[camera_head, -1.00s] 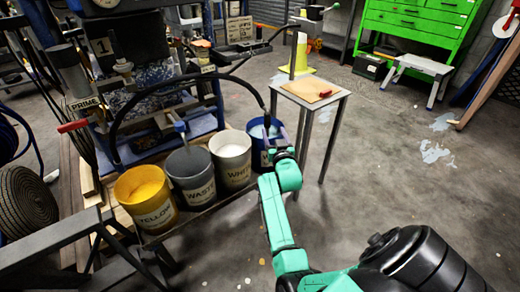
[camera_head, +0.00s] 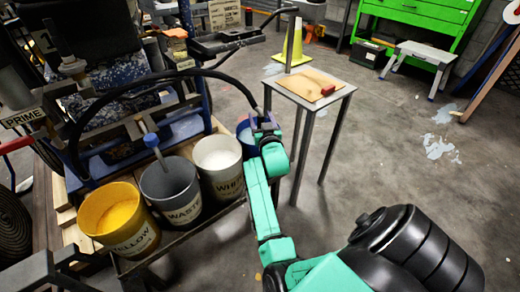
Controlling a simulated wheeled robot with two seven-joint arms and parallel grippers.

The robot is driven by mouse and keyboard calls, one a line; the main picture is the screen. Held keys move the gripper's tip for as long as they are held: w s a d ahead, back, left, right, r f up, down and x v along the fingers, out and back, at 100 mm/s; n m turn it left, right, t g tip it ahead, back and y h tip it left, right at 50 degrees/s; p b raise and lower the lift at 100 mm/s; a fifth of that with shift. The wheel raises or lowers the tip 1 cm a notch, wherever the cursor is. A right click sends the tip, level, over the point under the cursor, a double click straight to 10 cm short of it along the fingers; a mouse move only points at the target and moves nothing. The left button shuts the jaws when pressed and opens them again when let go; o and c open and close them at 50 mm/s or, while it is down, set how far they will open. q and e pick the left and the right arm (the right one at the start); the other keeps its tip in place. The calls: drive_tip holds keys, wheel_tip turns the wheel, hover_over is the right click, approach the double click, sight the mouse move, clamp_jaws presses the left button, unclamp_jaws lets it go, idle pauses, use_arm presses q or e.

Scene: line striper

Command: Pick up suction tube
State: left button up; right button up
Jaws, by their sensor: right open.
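The suction tube (camera_head: 150,77) is a black hose that arches from the striper machine over the buckets. Its far end hangs down by the blue bucket (camera_head: 244,135) at the end of the row. My right gripper (camera_head: 263,118), on a green arm, is open at the hanging end of the tube, over the blue bucket's right side. I cannot tell whether the tube lies between the fingers or touches them. The gripper and arm hide much of the blue bucket. My left gripper is not in view.
A yellow bucket (camera_head: 132,239), a grey waste bucket (camera_head: 182,214) and a white bucket (camera_head: 228,187) stand in a row on a low shelf. A small metal table (camera_head: 283,83) with a board stands just right of the gripper.

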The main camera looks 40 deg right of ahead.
drive_tip(key=shift+s+a+r, duration=0.1)
drive_tip(key=shift+r, duration=0.05)
clamp_jaws()
idle(1.1)
